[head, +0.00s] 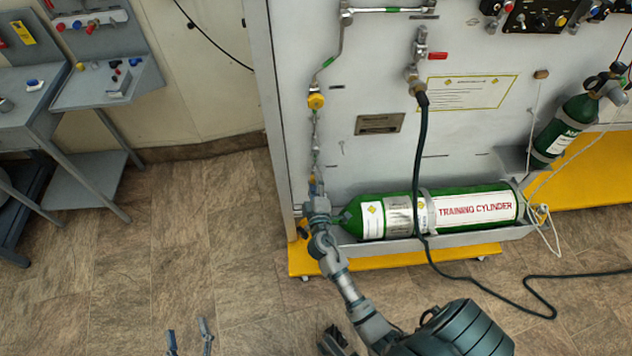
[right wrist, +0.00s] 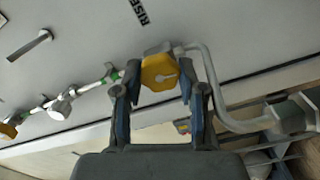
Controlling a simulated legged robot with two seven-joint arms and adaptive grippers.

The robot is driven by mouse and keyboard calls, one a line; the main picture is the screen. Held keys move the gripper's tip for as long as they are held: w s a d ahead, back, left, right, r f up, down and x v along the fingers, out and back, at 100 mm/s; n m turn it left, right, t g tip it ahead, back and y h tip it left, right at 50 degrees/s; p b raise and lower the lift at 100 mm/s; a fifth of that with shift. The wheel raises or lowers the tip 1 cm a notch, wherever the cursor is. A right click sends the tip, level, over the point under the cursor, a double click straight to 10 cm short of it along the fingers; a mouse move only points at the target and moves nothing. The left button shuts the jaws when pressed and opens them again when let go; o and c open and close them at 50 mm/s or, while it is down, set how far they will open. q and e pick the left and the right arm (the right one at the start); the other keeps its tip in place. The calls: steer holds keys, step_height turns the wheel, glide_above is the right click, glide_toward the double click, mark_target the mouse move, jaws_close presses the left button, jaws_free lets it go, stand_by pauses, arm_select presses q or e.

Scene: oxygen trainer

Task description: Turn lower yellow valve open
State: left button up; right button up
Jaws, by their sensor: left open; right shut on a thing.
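The lower yellow valve (right wrist: 158,73) is a yellow knob with a pale slot-like mark on its face, on a thin metal pipe. In the right wrist view it sits between the fingertips of my right gripper (right wrist: 158,88), which is shut on it from both sides. In the head view my right gripper (head: 314,194) reaches the low left edge of the panel and hides most of this valve. The upper yellow valve (head: 316,101) is higher on the same pipe line, clear of me. My left gripper (head: 188,338) is open and empty above the floor, at the bottom edge of the head view.
A green training cylinder (head: 467,210) lies on a rack right of my right gripper. A dark hose (head: 414,160) hangs in front of it. A bent pipe (right wrist: 220,105) runs close to my right fingers. A grey bench (head: 105,88) stands at left; open floor lies between.

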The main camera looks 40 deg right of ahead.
steer(key=shift+a+f, duration=0.2)
steer(key=o, duration=1.1)
steer(key=shift+o, duration=0.2)
